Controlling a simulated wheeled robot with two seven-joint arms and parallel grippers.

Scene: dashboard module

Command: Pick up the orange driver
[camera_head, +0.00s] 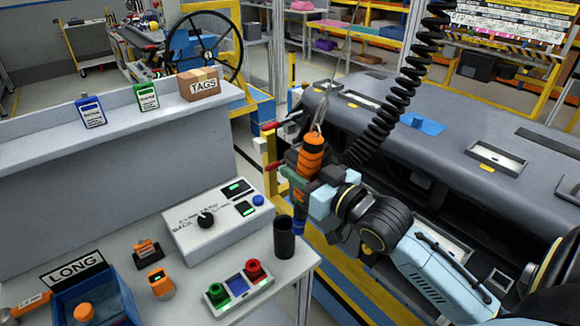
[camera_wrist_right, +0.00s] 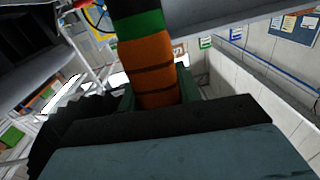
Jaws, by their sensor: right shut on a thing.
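The orange driver (camera_head: 311,154) is upright, with a metal hook or loop at its top, in the middle of the head view. My right gripper (camera_head: 306,186) is shut on it, around its lower body. The driver's lower tip shows blue below the gripper, near the black cup. In the right wrist view, the driver (camera_wrist_right: 150,68) stands between the jaws, orange with dark bands and a green band above. The jaws partly hide it. My left gripper is not in view.
A grey dashboard module (camera_head: 450,130) fills the right side. On the workbench stand a black cup (camera_head: 284,238), a control box (camera_head: 218,219), a red and green button box (camera_head: 238,287) and a blue bin (camera_head: 98,298).

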